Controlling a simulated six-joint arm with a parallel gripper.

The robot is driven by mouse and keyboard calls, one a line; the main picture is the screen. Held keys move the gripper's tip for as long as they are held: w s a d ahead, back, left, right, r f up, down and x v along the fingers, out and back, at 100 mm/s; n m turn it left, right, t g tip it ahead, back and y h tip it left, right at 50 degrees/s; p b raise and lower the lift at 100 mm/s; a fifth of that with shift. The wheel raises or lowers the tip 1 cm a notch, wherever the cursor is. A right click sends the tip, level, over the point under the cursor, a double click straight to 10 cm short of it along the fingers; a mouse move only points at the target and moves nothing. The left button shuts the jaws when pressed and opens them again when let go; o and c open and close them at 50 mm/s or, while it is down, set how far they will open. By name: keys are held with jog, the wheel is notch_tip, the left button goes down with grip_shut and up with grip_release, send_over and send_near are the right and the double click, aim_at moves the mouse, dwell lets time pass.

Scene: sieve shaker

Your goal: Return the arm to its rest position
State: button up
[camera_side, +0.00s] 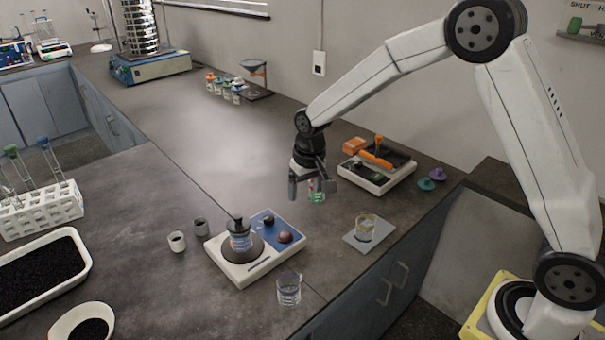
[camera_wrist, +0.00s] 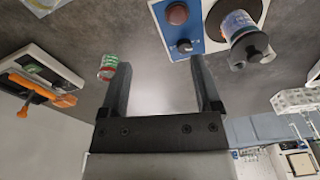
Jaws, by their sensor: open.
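My gripper (camera_side: 308,188) hangs from the white arm above the bench, fingers pointing down. Its two dark fingers are apart with nothing between them in the wrist view (camera_wrist: 160,85). A small green-labelled jar (camera_side: 317,196) shows just beside and behind the fingers in the side view. In the wrist view this jar (camera_wrist: 108,68) is outside the fingers, by the left one. The gap between jar and finger is hard to judge. The arm is bent, with its elbow high on the right.
A blue-and-white stirrer plate (camera_side: 268,262) bears a dark-capped bottle (camera_side: 239,236). Beakers stand nearby at the front (camera_side: 289,289) and on a pale pad (camera_side: 365,228). A tray with orange tools (camera_side: 378,167) lies right of the gripper. A sieve stack (camera_side: 137,27) stands at the back left. The bench's middle is clear.

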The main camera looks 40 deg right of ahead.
jog(key=s+d+r+n+t, duration=0.1)
jog(key=s+n, duration=0.1)
jog(key=s, duration=1.8)
jog(key=shift+s+d, duration=0.3)
jog(key=shift+d, duration=0.05)
